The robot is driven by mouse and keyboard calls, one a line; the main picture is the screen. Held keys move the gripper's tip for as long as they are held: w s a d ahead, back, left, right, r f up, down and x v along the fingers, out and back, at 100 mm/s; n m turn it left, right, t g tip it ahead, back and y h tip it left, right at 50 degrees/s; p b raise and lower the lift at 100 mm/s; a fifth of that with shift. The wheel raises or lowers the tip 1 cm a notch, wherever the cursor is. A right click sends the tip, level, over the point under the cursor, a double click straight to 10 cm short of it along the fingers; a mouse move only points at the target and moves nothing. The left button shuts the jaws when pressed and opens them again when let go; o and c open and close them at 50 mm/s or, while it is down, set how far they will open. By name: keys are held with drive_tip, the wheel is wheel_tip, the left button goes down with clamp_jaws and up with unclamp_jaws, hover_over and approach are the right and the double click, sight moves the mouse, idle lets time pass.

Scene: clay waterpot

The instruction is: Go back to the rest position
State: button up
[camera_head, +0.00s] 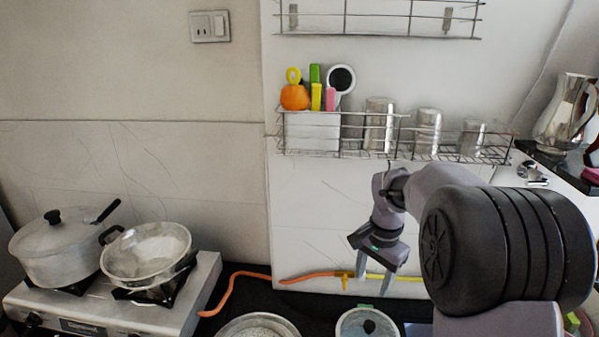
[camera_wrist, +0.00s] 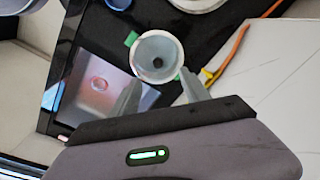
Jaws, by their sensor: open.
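My gripper (camera_head: 374,268) hangs in front of the white wall panel, fingers pointing down, above the dark counter. It is open, with nothing between its fingers. In the wrist view my gripper (camera_wrist: 164,98) shows two spread fingers. A round light bowl with a dark spot in it (camera_wrist: 148,48) lies beyond the fingertips, apart from them as far as I can tell. In the head view a similar round bowl (camera_head: 345,328) stands on the counter below my gripper. No clay waterpot can be made out.
A wire rack (camera_head: 345,150) with metal cups hangs behind my arm. A stove (camera_head: 190,308) with a lidded pot (camera_head: 45,255) and a pan (camera_head: 145,258) is at left. An orange hose (camera_head: 235,285) runs along the counter. A steel jug (camera_head: 562,110) stands at right.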

drive_tip(key=s+a+r+n+t+b, duration=0.1)
drive_tip(key=s+a+r+n+b, duration=0.2)
drive_tip(key=s, duration=0.5)
drive_tip(key=s+a+r+t+b, duration=0.1)
drive_tip(key=s+a+t+b, duration=0.15)
drive_tip(key=s+a, duration=0.45)
drive_tip(key=s+a+f+n+y+b, duration=0.1)
drive_tip(key=s+f+b, duration=0.1)
drive_tip(key=s, duration=0.4)
drive_tip(key=s+a+f+n+t+b, duration=0.1)
drive_tip(key=s+f+n+b, duration=0.1)
drive_tip(key=s, duration=0.4)
drive_tip(key=shift+s+a+f+y+b, duration=0.2)
drive_tip(key=shift+s+f+y+b, duration=0.2)
drive_tip(key=shift+f, duration=0.3)
